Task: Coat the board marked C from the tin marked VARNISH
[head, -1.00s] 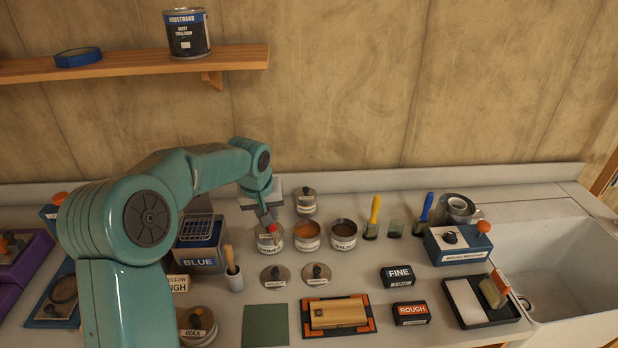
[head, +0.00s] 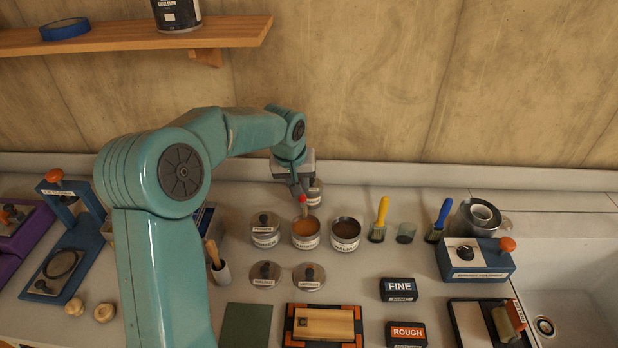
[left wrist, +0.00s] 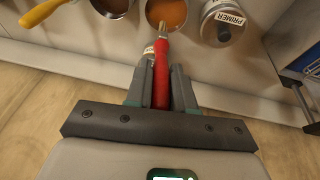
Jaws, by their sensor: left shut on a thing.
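My left gripper (head: 299,186) is shut on a red-handled brush (head: 303,203), pointing down at an open tin of orange-brown liquid (head: 304,242). The tin's label is too small to read surely. In the left wrist view, the brush (left wrist: 160,80) sits between the fingers (left wrist: 160,88), its tip overlapping the orange liquid (left wrist: 166,12); I cannot tell whether it touches. A pale wooden board (head: 330,324) lies on an orange-and-black frame (head: 289,328); its mark is unreadable. My right gripper is out of view.
A lidded tin marked PRIMER (left wrist: 224,20) stands left of the orange one in the head view; an open brown tin (head: 345,233) stands right. Two loose lids (head: 309,276) lie in front. Yellow (head: 381,215) and blue (head: 442,217) brushes stand farther right. FINE (head: 398,289) and ROUGH (head: 406,333) blocks lie near the board.

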